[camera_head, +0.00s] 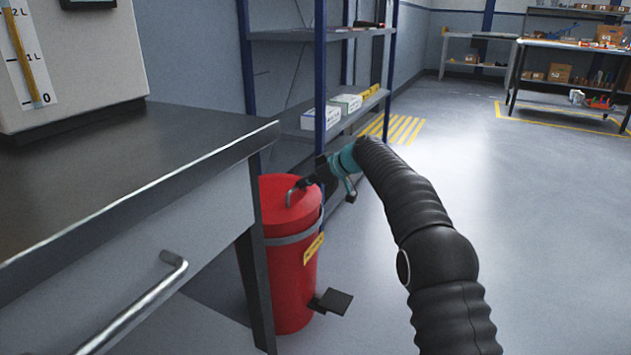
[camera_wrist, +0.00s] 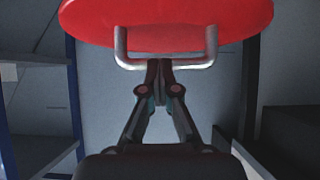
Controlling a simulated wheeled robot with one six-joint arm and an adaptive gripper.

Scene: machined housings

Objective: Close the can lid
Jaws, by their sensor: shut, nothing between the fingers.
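The red can (camera_head: 287,285) stands on the floor beside the workbench, upright, with a grey band and a yellow label. Its red lid (camera_head: 274,196) is at the top of the can; whether a gap is left under it cannot be told. The lid has a bent metal handle (camera_head: 290,197). In the wrist view the lid (camera_wrist: 165,20) fills the upper part, with the handle (camera_wrist: 165,64) below it. My gripper (camera_head: 306,183) is shut and empty, its fingertips (camera_wrist: 159,64) close at the handle. Contact cannot be told.
A workbench (camera_head: 110,160) with a drawer handle (camera_head: 140,305) partly hides the can on the left. A shelf rack (camera_head: 320,75) with boxes stands behind it. A black pedal (camera_head: 333,301) sticks out at the can's base. The floor (camera_head: 530,230) to the right is free.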

